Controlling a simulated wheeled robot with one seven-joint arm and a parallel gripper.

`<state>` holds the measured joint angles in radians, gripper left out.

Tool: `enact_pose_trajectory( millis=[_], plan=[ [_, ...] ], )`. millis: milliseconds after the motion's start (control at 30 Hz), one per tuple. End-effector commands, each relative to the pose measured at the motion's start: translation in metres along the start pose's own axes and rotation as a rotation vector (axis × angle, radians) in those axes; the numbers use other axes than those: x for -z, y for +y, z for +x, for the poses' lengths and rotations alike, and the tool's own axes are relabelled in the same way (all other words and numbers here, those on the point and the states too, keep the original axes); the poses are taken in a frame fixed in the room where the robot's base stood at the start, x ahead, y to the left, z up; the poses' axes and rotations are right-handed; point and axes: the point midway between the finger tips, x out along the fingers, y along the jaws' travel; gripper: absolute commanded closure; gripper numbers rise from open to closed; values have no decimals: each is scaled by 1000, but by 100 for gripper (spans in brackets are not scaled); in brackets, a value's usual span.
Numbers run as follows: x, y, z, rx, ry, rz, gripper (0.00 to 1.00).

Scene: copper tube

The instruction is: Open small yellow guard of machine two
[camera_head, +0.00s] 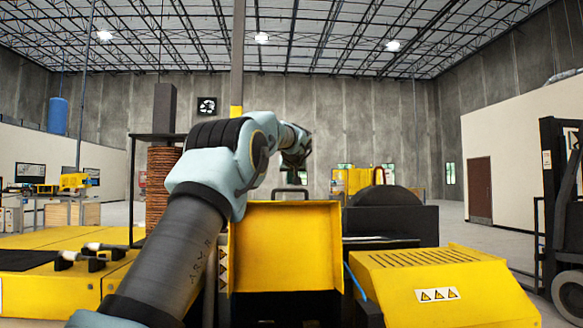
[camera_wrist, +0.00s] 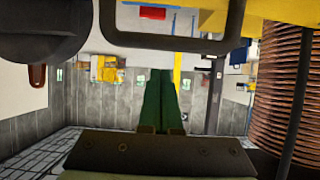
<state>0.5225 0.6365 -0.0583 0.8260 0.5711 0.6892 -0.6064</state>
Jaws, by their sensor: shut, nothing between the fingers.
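In the head view a small yellow guard (camera_head: 287,245) with side flanges stands upright at the centre. A dark handle (camera_head: 290,192) shows at its top edge. In the wrist view a dark handle loop (camera_wrist: 180,44) crosses the top of the picture. My gripper (camera_wrist: 160,73) has its two green fingers together, tips just below the loop's bar in the picture. No gap shows between them. I cannot tell whether they touch the handle. In the head view my arm reaches forward above the guard, and its fingers are too small to make out.
A slotted yellow cover (camera_head: 440,290) lies at the right. A flat yellow machine top (camera_head: 60,255) with dark handles is at the left. A copper coil (camera_head: 160,180) stands behind my arm. A forklift (camera_head: 565,210) is at the far right. The air above the guard is open.

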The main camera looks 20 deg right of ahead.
Motion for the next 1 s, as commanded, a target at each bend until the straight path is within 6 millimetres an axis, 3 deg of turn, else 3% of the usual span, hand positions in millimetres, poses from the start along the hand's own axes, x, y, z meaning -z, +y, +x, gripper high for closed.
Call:
enact_pose_trajectory(
  millis=[67,533,1000],
  plan=[
    [0,0,6,1,0,1,100],
    [-30,0,-17,0,-1,1,100],
    [-32,-1,-19,0,1,0,100]
  ],
)
